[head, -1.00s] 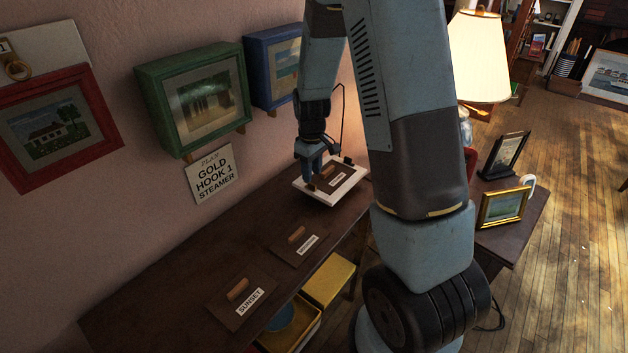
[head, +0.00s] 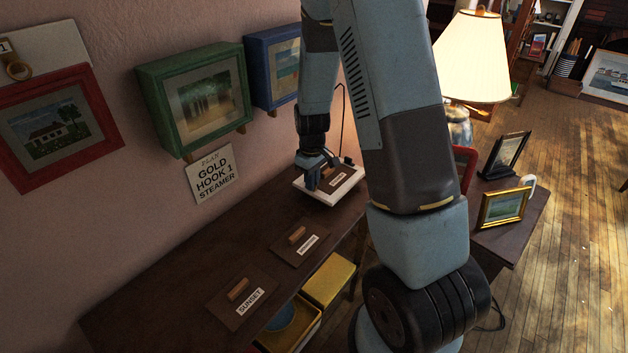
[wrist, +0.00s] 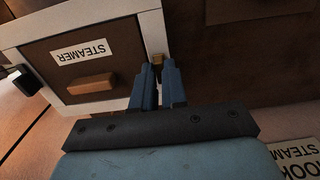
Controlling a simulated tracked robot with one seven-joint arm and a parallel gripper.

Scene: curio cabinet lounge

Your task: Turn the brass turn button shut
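The brass turn button (wrist: 158,60) shows at the white frame's edge in the wrist view, right between my fingertips. My gripper (wrist: 158,72) has its two blue fingers drawn close together, with the brass filling the narrow gap at their tips. Most of the button is hidden by the fingers, so its angle is unclear. The white frame (wrist: 22,32) surrounds a brown panel (wrist: 120,45) labelled STEAMER with a wooden handle (wrist: 91,84). In the head view my gripper (head: 314,180) is down at the left side of the white frame (head: 318,197).
Two brown panels, one labelled SUNSET (head: 226,315) and another (head: 290,255), lie on the dark tabletop (head: 190,270). A green box frame (head: 150,88) and a sign reading GOLD HOOK 1 STEAMER (head: 213,175) hang on the wall. A lamp (head: 474,60) stands behind my arm.

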